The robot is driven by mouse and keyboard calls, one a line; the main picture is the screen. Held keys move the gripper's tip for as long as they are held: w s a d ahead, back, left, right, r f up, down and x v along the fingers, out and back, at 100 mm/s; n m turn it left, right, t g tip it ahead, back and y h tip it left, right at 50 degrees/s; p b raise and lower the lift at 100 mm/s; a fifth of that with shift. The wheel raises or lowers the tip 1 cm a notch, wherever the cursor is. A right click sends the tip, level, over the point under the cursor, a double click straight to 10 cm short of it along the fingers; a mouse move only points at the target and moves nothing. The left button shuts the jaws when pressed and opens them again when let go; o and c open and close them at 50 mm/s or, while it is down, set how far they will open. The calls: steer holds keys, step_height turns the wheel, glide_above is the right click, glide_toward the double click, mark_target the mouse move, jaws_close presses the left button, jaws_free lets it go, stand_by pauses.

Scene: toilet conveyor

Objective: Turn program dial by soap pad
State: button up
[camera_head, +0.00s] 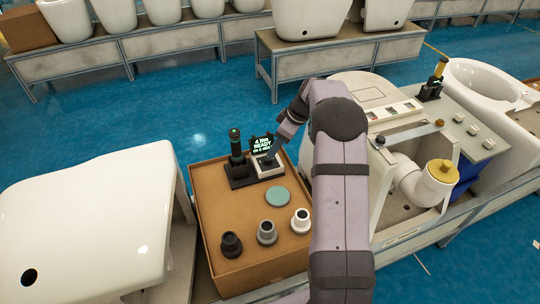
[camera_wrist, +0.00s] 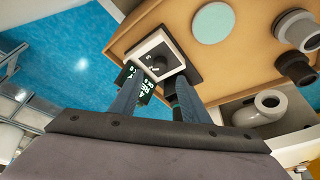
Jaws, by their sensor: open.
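The program dial is a small dark round knob (camera_wrist: 157,63) on a white-faced square block (camera_wrist: 141,52) with small marks. In the head view the white block (camera_head: 266,168) sits at the back right of a brown bench top, below a lit screen (camera_head: 262,144) reading "4 Nm READY". My gripper (camera_wrist: 158,88) is open, its two dark fingers either side of the screen and block in the wrist view. In the head view my gripper (camera_head: 272,154) is close to the dial; contact cannot be told. A flat teal disc, possibly the soap pad (camera_head: 278,196), lies in front of the block.
A black upright tool (camera_head: 236,148) stands in a holder left of the screen. Black (camera_head: 231,245), grey (camera_head: 267,232) and white (camera_head: 300,221) fittings stand along the bench's front. A white ceramic piece (camera_head: 85,225) is at left; a toilet assembly (camera_head: 420,185) is at right.

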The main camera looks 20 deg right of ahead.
mark_target(268, 158)
steer(key=shift+p+x, duration=0.75)
steer(key=shift+x, duration=2.8)
steer(key=shift+r, duration=0.1)
steer(key=c, duration=1.1)
